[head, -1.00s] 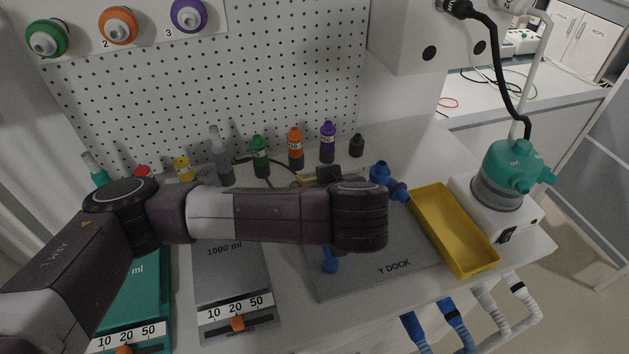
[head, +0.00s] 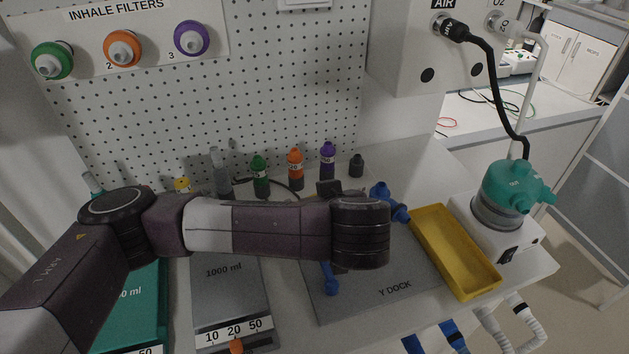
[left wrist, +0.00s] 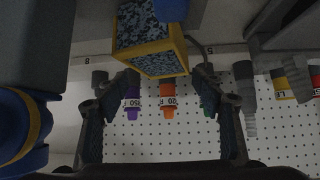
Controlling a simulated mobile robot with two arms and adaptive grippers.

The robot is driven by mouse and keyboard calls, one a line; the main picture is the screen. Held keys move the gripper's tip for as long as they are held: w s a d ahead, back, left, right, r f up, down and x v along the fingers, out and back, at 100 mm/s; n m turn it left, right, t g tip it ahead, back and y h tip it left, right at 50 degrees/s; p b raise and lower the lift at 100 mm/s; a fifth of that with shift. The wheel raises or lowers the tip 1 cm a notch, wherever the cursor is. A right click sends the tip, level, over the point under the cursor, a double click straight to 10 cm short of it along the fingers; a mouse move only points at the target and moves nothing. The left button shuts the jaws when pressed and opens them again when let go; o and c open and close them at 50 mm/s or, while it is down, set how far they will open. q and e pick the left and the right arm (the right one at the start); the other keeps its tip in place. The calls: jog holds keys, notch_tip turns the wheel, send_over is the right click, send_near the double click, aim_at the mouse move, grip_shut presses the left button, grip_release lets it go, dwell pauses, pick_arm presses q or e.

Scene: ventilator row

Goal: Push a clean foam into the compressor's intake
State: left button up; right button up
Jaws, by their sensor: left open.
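In the left wrist view, a yellow-edged block with a blue speckled, foam-like face (left wrist: 150,58) lies at or just beyond my left fingertips. I cannot tell whether it is a single foam or a holder. My left gripper (left wrist: 167,76) is open, with its fingers apart on either side of the block's near edge. No grip on it shows. In the head view my left arm's wrist covers the block and most of the gripper, above the grey Y dock plate (head: 395,275). I cannot identify the compressor's intake for sure. My right gripper is not in view.
A yellow tray (head: 435,240) lies right of the dock, beside a white unit with a teal-topped chamber (head: 507,190). Blue connectors (head: 385,199) sit on the dock. Purple (head: 327,160), orange (head: 295,170) and green (head: 260,177) bottles stand along the pegboard.

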pick_arm(q)
notch_tip(320, 180, up, 17)
jog(key=p, duration=0.3)
dwell(0.6)
jog(key=shift+f, duration=0.15)
